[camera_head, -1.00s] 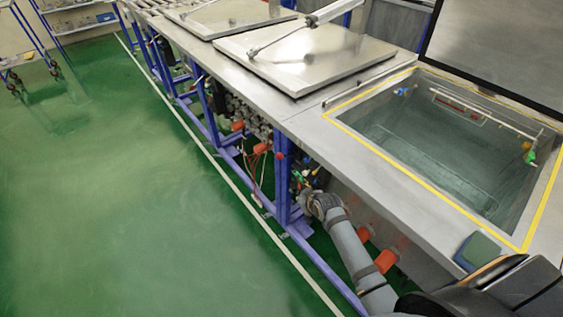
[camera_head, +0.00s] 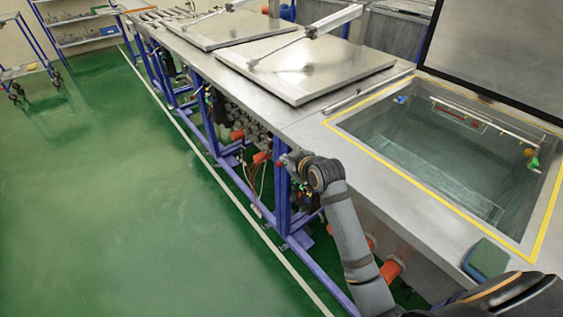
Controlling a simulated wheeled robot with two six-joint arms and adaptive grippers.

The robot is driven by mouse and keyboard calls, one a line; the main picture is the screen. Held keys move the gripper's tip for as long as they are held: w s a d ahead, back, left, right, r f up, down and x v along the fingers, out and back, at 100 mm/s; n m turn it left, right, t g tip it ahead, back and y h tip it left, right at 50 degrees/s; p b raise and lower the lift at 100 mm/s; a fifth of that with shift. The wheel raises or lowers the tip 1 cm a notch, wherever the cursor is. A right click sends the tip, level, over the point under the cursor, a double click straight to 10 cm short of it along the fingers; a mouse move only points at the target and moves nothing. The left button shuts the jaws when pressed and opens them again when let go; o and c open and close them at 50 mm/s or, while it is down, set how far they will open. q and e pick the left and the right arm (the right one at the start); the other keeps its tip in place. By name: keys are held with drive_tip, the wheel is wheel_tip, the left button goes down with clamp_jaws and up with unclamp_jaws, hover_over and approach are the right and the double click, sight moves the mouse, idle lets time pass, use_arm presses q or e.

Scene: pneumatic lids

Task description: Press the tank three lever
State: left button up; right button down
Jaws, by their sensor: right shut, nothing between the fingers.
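The tank at the right (camera_head: 352,121) has a yellow-edged opening, and its dark lid (camera_head: 495,58) stands raised. Two more tanks further along the line have flat metal lids, the nearer lid (camera_head: 310,72) and the farther lid (camera_head: 222,28), both down. Small orange-red parts (camera_head: 260,158) show below the bench edge; I cannot tell which is the tank three lever. My right gripper (camera_head: 286,157) is at the front face of the bench, just under the edge near a blue post. It is small and partly hidden by its own wrist, shut and empty. My left gripper is not in view.
Blue frame posts (camera_head: 282,195), hoses and orange pipe ends (camera_head: 391,270) crowd the space under the bench. A green-blue pad (camera_head: 486,259) lies on the bench top at the lower right. The green floor (camera_head: 100,220) at the left is clear.

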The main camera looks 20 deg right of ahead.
drive_tip(key=w+f, duration=0.6)
drive_tip(key=shift+f+p, duration=0.35)
drive_tip(key=shift+f, duration=0.05)
drive_tip(key=shift+d, duration=0.15)
